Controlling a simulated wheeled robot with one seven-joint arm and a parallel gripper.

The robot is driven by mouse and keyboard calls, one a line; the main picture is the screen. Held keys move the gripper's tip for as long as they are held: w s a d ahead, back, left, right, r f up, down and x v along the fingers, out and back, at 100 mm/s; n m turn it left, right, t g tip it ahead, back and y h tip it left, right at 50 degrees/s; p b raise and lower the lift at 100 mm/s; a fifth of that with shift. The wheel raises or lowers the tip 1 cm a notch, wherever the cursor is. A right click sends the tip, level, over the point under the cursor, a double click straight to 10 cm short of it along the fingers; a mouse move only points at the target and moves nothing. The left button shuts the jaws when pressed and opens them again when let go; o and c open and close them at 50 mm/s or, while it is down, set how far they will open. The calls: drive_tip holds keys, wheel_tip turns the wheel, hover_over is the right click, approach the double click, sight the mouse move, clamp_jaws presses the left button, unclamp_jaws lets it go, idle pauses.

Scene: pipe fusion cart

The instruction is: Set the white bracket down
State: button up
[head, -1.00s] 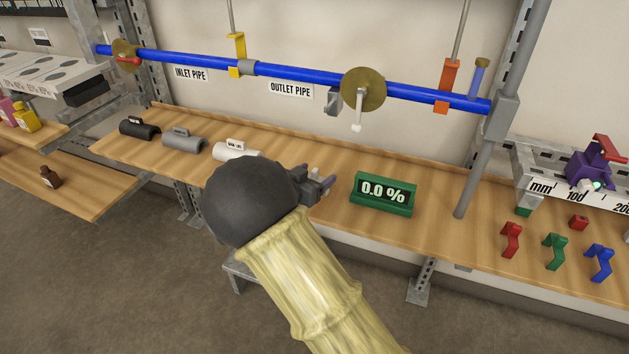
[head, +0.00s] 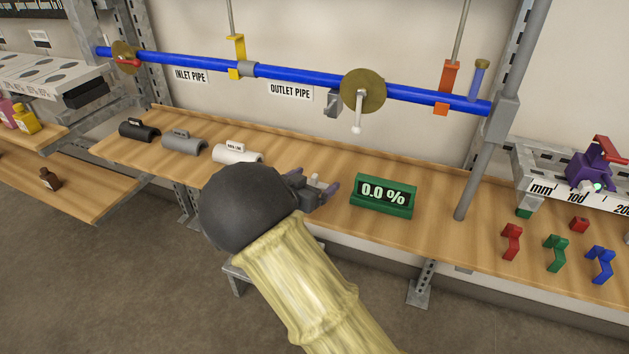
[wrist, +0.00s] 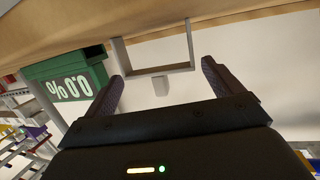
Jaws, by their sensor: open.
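The white bracket (wrist: 158,71) shows in the wrist view as a pale, open rectangular frame with a small tab, meeting the wooden bench top. It lies between my fingertips, with no clear contact with either finger. In the head view only a small pale bit (head: 316,183) shows between the fingers; the rest is hidden by my gripper and wrist. My gripper (head: 318,192) is open, just above the bench and left of the green display. In the wrist view its two dark fingers (wrist: 161,76) stand apart on both sides of the frame.
The green 0.0 % display (head: 383,194) stands close to the right. White (head: 238,155), grey (head: 184,145) and black (head: 139,131) saddles lie to the left on the bench (head: 440,225). A blue pipe (head: 300,72) runs above. Red, green and blue clips lie far right.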

drive_tip(key=p+v, duration=0.2)
drive_tip(key=v, duration=0.9)
drive_tip(key=shift+s+a, duration=0.2)
drive_tip(key=shift+s, duration=0.05)
drive_tip(key=w+d+y, duration=0.1)
drive_tip(key=d, duration=0.1)
drive_tip(key=w+d+n+y, duration=0.1)
drive_tip(key=w+d+y, duration=0.1)
drive_tip(key=shift+w+g, duration=0.25)
drive_tip(key=shift+g, duration=0.15)
drive_tip(key=d+n+g+y, duration=0.1)
drive_tip(key=d+y, duration=0.1)
drive_tip(key=s+d+n+g+y, duration=0.1)
drive_tip(key=d+y, duration=0.1)
drive_tip(key=d, duration=0.1)
drive_tip(key=shift+s+d+f, duration=0.1)
drive_tip(key=shift+s+d, duration=0.05)
drive_tip(key=s+d+n+g, duration=0.1)
drive_tip(key=s+d+g, duration=0.3)
drive_tip(key=s+d, duration=0.3)
drive_tip(key=s+d+f+n+g+y, duration=0.1)
drive_tip(key=s+d+g, duration=0.3)
drive_tip(key=s, duration=0.9)
drive_tip(key=d+n, duration=0.1)
drive_tip(key=d, duration=0.2)
drive_tip(key=shift+s+f, duration=0.2)
drive_tip(key=shift+f, duration=0.1)
